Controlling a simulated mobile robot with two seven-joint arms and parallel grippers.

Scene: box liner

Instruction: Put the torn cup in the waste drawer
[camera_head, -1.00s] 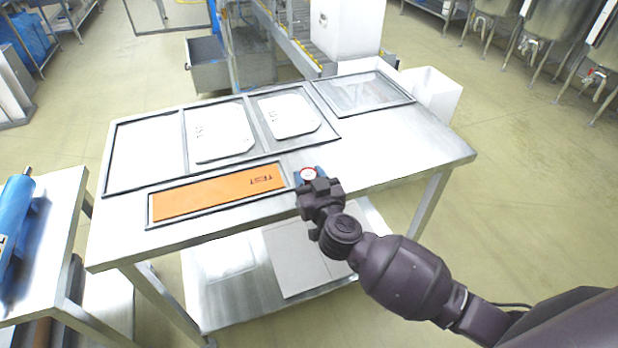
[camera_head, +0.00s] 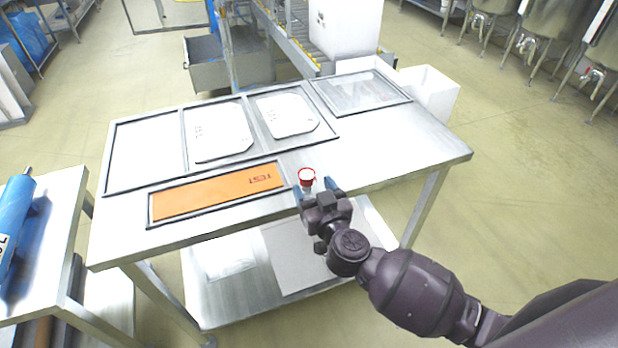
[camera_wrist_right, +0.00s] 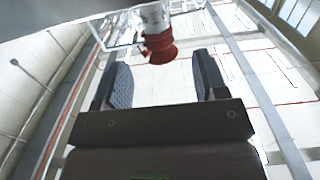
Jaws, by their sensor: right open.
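A small white cup with a red rim (camera_head: 307,180) stands upright near the front edge of the steel table (camera_head: 390,150). Any tear is too small to make out. My right gripper (camera_head: 317,187) is open, its two blue fingers apart, just in front of the cup. In the right wrist view the cup (camera_wrist_right: 158,40) appears upside down, just beyond the gap between the fingertips (camera_wrist_right: 161,68). A grey open drawer (camera_head: 209,76) stands behind the table at the back left; I cannot tell whether it is the waste drawer. My left gripper is not in view.
An orange test strip in a dark frame (camera_head: 215,192) lies left of the cup. Framed trays with white sheets (camera_head: 220,130) and a clear sheet (camera_head: 360,90) lie behind. A white box (camera_head: 435,92) stands beyond the table. The table's right part is bare.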

